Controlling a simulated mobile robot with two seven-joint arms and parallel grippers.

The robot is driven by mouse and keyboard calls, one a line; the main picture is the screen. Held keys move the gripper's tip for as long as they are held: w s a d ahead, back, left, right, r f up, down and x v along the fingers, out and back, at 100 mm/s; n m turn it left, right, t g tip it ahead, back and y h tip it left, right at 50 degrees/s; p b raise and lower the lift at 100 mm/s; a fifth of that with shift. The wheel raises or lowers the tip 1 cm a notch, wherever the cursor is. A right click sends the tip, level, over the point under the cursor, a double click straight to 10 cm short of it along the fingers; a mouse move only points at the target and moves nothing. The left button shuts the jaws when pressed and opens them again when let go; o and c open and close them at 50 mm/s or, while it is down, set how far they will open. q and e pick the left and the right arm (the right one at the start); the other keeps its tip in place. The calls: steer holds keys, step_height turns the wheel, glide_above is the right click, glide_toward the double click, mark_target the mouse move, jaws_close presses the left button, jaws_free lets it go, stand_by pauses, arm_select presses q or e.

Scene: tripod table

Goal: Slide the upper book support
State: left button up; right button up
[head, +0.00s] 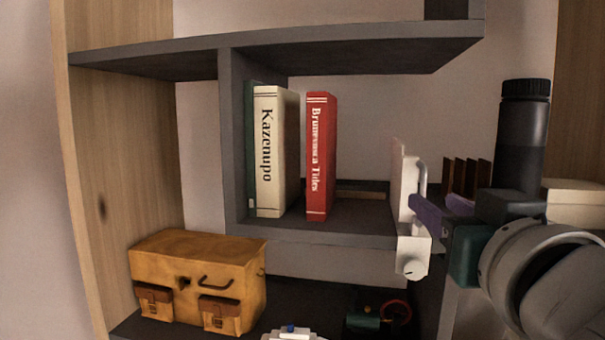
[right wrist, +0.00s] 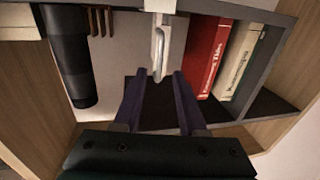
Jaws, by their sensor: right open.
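The upper book support (head: 399,182) is a white upright plate with a looped handle, at the right end of the middle shelf (head: 330,213). Its handle (right wrist: 158,48) shows in the right wrist view just ahead of my fingertips. My right gripper (head: 428,208) is open, its purple fingers pointing at the support from the right. In the right wrist view my right gripper (right wrist: 157,82) has its fingers spread either side of the handle's line, with nothing seen gripped. A red book (head: 320,155) and a cream book (head: 270,150) stand upright left of the support, with a gap between.
A dark green book (head: 249,150) stands against the shelf divider. A tan bag-like box (head: 195,280) sits on the lower shelf. A dark bottle (head: 522,140) stands at the right, also in the right wrist view (right wrist: 70,55). The upper shelf board (head: 300,38) overhangs the books.

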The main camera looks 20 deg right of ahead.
mark_target(423, 194)
steer(key=p+x, duration=0.1)
steer(key=x, duration=0.3)
steer(key=shift+r+p, duration=0.15)
steer(key=shift+p, duration=0.2)
steer(key=shift+p+x, duration=0.3)
steer(key=shift+x, duration=0.65)
jaws_close()
stand_by(0.3)
